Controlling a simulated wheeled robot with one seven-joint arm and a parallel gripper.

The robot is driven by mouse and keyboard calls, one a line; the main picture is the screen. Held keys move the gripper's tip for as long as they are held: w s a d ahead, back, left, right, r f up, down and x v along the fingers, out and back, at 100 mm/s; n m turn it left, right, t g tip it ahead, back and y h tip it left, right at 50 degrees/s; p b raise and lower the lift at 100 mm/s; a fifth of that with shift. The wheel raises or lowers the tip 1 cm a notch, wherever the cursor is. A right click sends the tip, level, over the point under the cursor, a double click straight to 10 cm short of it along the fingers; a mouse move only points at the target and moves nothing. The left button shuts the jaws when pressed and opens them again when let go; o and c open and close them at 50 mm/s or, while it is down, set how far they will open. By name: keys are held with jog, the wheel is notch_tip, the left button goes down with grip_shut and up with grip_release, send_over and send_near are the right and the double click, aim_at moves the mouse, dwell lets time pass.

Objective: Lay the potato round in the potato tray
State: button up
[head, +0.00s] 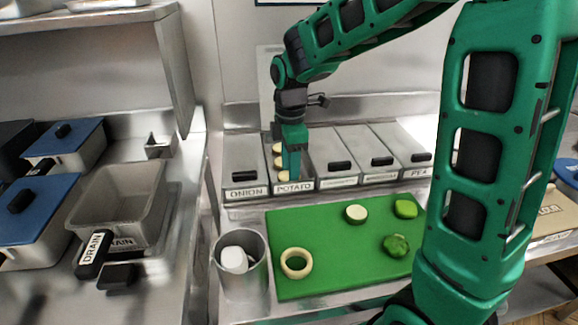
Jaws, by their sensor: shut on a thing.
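The potato tray (294,187) is a narrow metal tray labelled POTATO in the row at the back of the counter, open at the top. Several pale yellow rounds show inside it along its left side. My gripper (291,172) points down into the tray's opening. It is shut on a potato round, but its fingers and the pale rounds around them overlap, so I cannot tell which pale edge is the held one or whether it touches the tray.
The onion tray (246,191) is at left; lidded trays (335,168) stand at right. The green board (335,278) in front bears a pale ring (296,263), a pale round (356,213) and green pieces (396,245). A metal pot (256,284) holds something white.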

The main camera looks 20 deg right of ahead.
jog(key=o, duration=0.9)
jog(key=shift+s, duration=0.1)
